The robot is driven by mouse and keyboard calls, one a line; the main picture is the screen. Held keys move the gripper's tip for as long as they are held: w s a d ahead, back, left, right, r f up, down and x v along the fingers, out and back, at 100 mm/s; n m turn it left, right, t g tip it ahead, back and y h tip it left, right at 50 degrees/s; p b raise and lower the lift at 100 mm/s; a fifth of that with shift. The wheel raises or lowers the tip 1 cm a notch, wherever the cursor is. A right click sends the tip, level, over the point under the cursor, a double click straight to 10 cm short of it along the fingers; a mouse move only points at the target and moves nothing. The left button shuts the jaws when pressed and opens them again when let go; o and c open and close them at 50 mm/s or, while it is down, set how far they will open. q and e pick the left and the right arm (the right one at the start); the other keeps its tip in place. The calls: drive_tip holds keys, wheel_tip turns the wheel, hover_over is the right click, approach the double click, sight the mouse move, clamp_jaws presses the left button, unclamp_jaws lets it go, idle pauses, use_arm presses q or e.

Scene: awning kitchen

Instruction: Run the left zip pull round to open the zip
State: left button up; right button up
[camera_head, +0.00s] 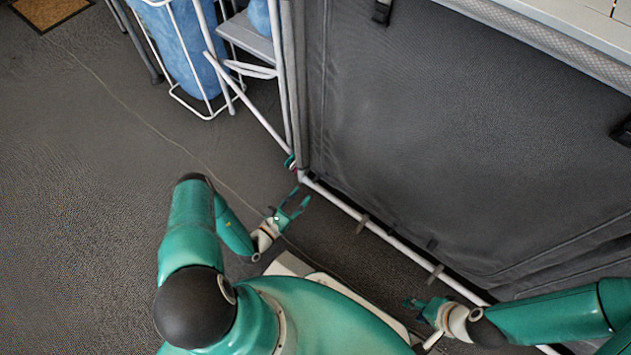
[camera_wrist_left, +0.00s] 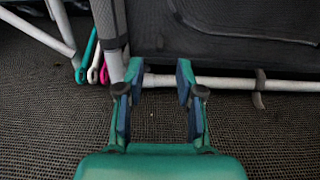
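The dark grey fabric cabinet front (camera_head: 450,130) stands at the right of the head view, with a seam line along its left side and bottom. The left wrist view shows its lower part (camera_wrist_left: 220,45) behind my fingers. I cannot make out the left zip pull for certain in either view. My left gripper (camera_head: 292,204) is open and empty, low in front of the cabinet's lower left corner. In the left wrist view its two fingers (camera_wrist_left: 156,85) stand apart with floor and pole showing between them. My right gripper (camera_head: 418,316) is low before the bottom pole; its opening is unclear.
A white pole (camera_head: 385,233) runs along the cabinet's bottom. Green, white and pink loops (camera_wrist_left: 94,65) hang by its left corner post. A white wire rack with a blue bag (camera_head: 180,45) stands at upper left. Black straps (camera_head: 382,11) sit on the cabinet.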

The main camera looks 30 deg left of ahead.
use_arm(q)
drive_tip(key=w, duration=0.2)
drive_tip(key=w+b, duration=0.1)
drive_tip(key=w, duration=0.2)
drive_tip(key=w+b, duration=0.1)
drive_tip(key=w, duration=0.1)
drive_tip(key=shift+w+d+f, duration=0.1)
drive_tip(key=shift+w+d, duration=0.2)
drive_tip(key=shift+w, duration=0.5)
clamp_jaws()
